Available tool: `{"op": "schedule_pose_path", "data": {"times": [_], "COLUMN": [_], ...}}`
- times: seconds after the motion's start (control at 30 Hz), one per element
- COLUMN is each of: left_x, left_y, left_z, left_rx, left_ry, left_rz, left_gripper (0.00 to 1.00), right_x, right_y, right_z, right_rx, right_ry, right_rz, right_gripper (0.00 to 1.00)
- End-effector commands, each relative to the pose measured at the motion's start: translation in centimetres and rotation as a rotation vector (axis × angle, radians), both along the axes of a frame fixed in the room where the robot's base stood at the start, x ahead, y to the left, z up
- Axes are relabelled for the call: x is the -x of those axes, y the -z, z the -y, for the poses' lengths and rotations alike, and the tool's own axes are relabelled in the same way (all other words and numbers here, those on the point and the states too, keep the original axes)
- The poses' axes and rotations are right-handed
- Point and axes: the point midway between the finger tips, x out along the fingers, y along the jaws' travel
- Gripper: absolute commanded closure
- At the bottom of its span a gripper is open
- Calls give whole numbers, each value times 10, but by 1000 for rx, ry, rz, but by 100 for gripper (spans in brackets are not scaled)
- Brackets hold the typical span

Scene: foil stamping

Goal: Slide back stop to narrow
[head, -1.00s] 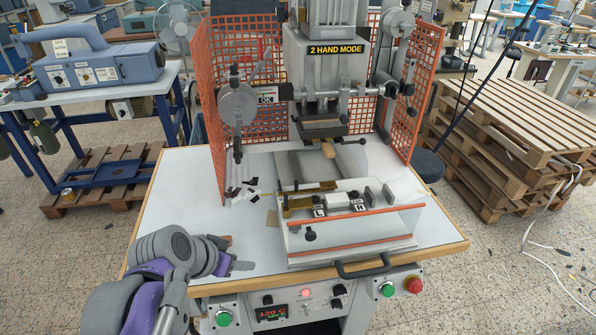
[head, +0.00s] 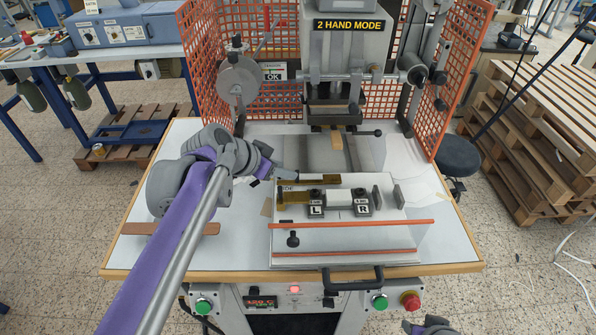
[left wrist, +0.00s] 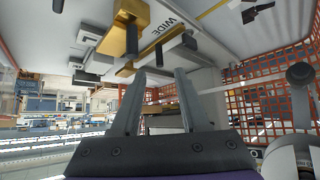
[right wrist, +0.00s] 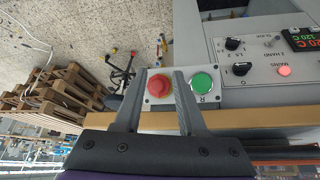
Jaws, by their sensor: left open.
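The jig (head: 345,258) is a pale block on the press table. A brass bar (head: 322,180) lies along its back edge, and a brass piece (head: 292,198) stands at its left; I take the back bar as the back stop. Beside it is a label, partly hidden in the head view, that reads WIDE (left wrist: 163,27) in the left wrist view. Brass parts (left wrist: 121,32) with dark knobs show there above my fingers. My left gripper (head: 282,172) is at the jig's back left corner, open and empty, apparently not touching the bar. My right gripper (right wrist: 160,78) is open and empty, before the front panel.
Black clamps marked L (head: 316,203) and R (head: 361,203) flank a white block on the jig. The press head (head: 334,112) and orange mesh guards (head: 462,75) stand behind. A black handle (head: 352,280) sticks out in front. A red button (right wrist: 160,87) faces my right gripper.

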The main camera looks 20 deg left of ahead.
Motion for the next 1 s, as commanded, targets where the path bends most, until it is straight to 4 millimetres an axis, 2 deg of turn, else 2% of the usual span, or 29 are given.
{"op": "schedule_pose_path", "data": {"times": [0.1, 0.33, 0.77, 1.0], "left_x": [-15, -36, -42, -42], "left_y": [18, 41, 48, 47], "left_z": [9, 20, 23, 23], "left_rx": [1, 1, 1, 1], "left_ry": [4, 0, -1, -1], "left_rz": [0, -1, 0, 0], "left_gripper": [55, 55, 55, 98], "right_x": [1, 2, 2, 2], "right_y": [2, 5, 5, 5], "right_z": [0, 0, 0, 0], "right_rx": [0, 0, 0, 0], "right_ry": [0, 0, 0, 0], "right_rz": [-2, -3, -4, -4], "right_gripper": [60, 60, 60, 60]}}
